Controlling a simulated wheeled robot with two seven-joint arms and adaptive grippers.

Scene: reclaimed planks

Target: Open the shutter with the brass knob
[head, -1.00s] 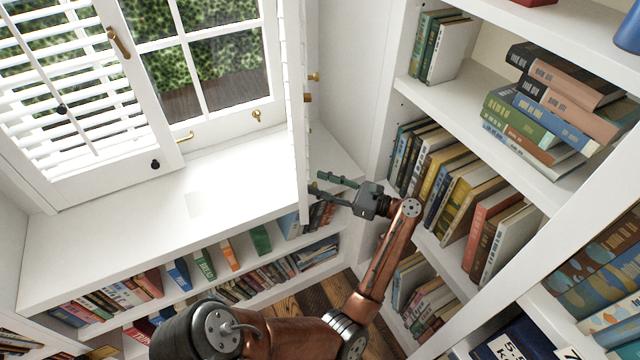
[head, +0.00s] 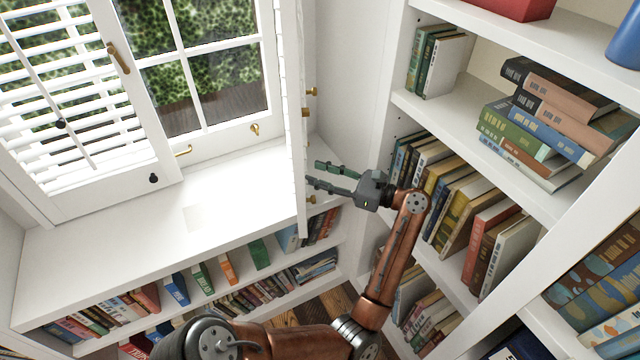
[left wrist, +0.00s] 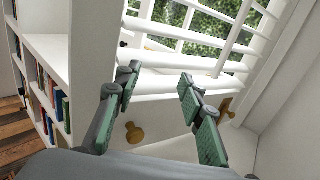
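The right-hand shutter (head: 301,170) stands swung out from the window, nearly edge-on in the head view. A small brass knob (head: 311,199) shows low by its edge, just below my left gripper's fingertips. My left gripper (head: 315,174) is open and empty on the right side of this shutter; I cannot tell whether a fingertip touches it. In the left wrist view, the open fingers (left wrist: 158,78) point toward white louvres (left wrist: 180,62), and a round brass knob (left wrist: 134,132) shows between and below them. My right gripper is not in view.
The left shutter (head: 85,185) is shut, with black knobs and a brass handle (head: 119,58). Brass fittings (head: 311,91) show beside the open shutter. Bookshelves (head: 480,140) stand close on the right of my arm. The white sill (head: 130,240) is bare, with books on shelves below.

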